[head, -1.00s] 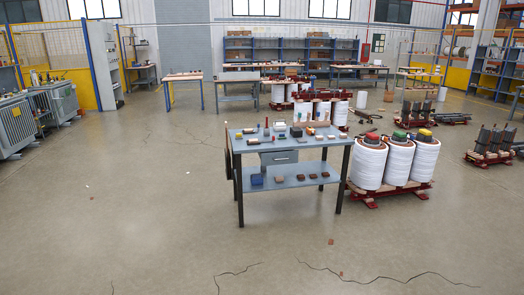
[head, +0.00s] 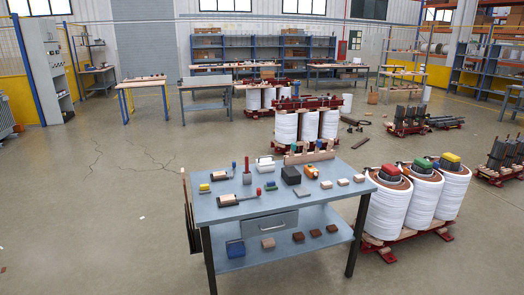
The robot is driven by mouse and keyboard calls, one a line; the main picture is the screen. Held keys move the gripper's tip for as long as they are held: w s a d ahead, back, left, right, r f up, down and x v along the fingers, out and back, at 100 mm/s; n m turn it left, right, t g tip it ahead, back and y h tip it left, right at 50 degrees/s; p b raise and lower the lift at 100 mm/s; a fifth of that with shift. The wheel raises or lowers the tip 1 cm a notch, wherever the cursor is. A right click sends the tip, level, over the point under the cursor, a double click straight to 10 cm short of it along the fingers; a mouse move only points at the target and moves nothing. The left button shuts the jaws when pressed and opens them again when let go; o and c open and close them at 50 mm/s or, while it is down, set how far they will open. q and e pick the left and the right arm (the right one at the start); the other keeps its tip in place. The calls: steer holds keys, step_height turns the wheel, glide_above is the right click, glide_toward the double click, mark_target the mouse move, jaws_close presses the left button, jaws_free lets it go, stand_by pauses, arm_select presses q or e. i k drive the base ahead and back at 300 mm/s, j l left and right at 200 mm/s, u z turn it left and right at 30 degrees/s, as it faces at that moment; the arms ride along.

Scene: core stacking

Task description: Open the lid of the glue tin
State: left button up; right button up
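A blue-grey workbench (head: 255,208) stands ahead of me with many small items on top. I cannot tell for sure which of them is the glue tin, or whether a lid is on it. Candidates are a dark box (head: 291,175) near the middle of the top, a small white and orange item (head: 311,171) to its right, and a white item (head: 265,163) behind. Neither of my grippers is in view.
White coils (head: 387,212) on a red base stand close at the bench's right. The floor (head: 90,220) to the left is clear.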

mark_target(264, 162)
steer(key=i+z, duration=0.3)
steer(key=i, duration=1.25)
